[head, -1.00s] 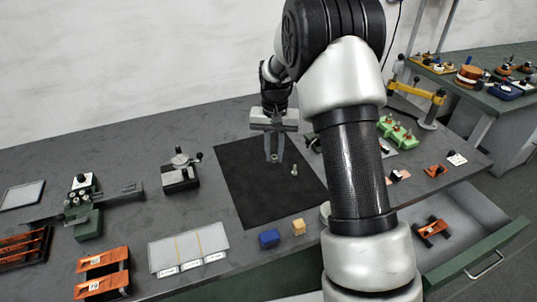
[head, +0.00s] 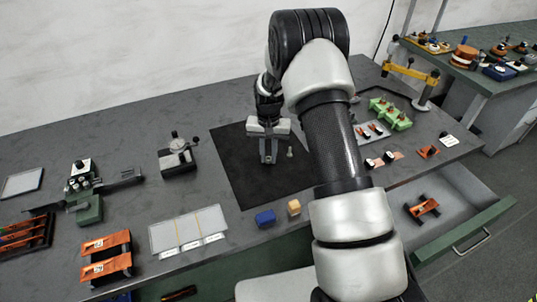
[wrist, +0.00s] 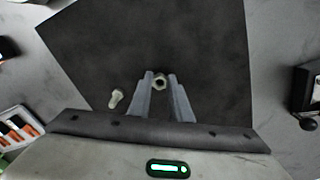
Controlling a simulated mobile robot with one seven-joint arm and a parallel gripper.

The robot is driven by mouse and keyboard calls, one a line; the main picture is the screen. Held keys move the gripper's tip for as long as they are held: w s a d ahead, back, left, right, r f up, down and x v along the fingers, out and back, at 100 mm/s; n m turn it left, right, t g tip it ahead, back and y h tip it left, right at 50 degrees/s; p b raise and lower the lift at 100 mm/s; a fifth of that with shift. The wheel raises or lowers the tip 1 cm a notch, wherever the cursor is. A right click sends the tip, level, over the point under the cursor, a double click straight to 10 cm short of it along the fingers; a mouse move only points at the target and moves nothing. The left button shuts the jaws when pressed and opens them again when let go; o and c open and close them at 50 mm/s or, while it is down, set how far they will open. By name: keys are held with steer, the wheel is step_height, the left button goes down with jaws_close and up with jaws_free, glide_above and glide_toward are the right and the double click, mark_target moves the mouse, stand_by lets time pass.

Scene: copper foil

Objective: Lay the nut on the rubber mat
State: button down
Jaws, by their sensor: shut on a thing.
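The nut (wrist: 160,81) is a small silvery hex piece between my fingertips in the wrist view; in the head view it is too small to tell apart from the fingers. My gripper (head: 268,158) points down over the rubber mat and is shut on the nut; it also shows in the wrist view (wrist: 161,82). The rubber mat (head: 245,187) is a dark square on the bench, also under the gripper in the wrist view (wrist: 205,40). I cannot tell whether the nut touches the mat.
A bolt (head: 290,152) lies on the mat beside my gripper, also in the wrist view (wrist: 116,97). A black-and-grey device (head: 177,157) stands left. An open drawer (head: 450,205) is at right.

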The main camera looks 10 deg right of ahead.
steer(key=shift+f, duration=0.15)
steer(key=c, duration=1.6)
jaws_free()
